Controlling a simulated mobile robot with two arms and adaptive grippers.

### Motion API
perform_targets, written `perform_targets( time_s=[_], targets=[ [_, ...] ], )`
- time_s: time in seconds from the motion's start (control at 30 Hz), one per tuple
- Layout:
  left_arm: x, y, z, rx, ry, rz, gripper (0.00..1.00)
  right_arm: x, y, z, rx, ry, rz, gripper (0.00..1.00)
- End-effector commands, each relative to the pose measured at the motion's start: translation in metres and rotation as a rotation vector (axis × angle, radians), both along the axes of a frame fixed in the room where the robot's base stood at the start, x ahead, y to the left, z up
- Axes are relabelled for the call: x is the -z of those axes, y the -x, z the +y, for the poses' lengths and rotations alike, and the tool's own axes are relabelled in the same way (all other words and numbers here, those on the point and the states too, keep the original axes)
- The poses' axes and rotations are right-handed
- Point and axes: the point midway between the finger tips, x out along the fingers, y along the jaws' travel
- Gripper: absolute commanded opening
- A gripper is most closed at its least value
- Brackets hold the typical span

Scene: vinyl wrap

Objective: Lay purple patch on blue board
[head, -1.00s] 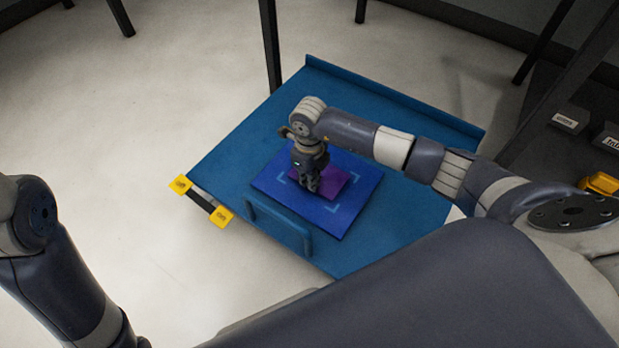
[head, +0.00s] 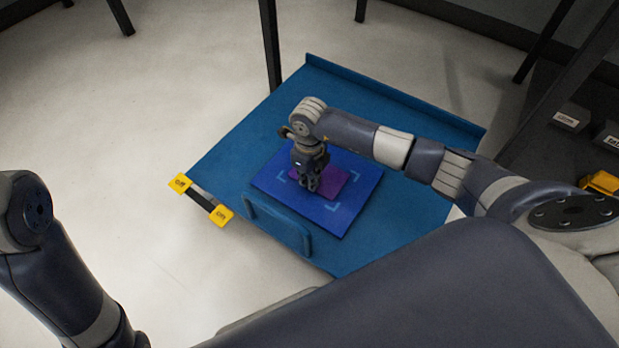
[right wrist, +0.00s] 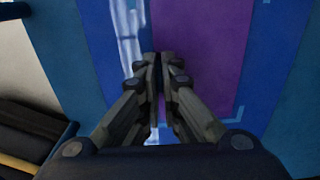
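The blue board (head: 343,216) lies on the teal table, with pale corner marks on it. The purple patch (head: 336,183) lies on the board between these marks, partly hidden by my right gripper. My right gripper (head: 312,189) points down over the patch's left part. In the right wrist view its fingertips (right wrist: 158,60) are together at the left edge of the purple patch (right wrist: 205,60). I see no patch material clearly pinched between them. My left arm shows at the lower left of the head view, but its gripper is out of view.
The teal table (head: 240,145) has a raised back edge and a handle (head: 278,224) at the front. A black bar with yellow ends (head: 202,200) sits at its left edge. Dark bins (head: 572,118) and a yellow item (head: 602,182) are at the right.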

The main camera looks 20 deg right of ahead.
Motion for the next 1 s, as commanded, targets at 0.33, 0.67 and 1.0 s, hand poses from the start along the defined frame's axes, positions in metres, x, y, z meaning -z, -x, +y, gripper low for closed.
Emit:
perform_targets(
  time_s=[0.33,0.67,1.0],
  targets=[
    [-0.0013,0.0025,-0.0001,0.0,0.0,-0.007,0.4,0.0058,0.0,0.0001,0.0,0.0,0.0,0.0],
    [-0.0037,0.0048,0.0008,0.002,0.006,-0.015,0.4,0.0056,0.0,0.0002,0.0,0.0,0.0,0.0],
    [-0.0024,0.0039,0.0012,0.002,0.007,-0.013,0.4,0.0067,0.0002,0.0001,-0.001,0.0,0.0,0.0]
  ],
)
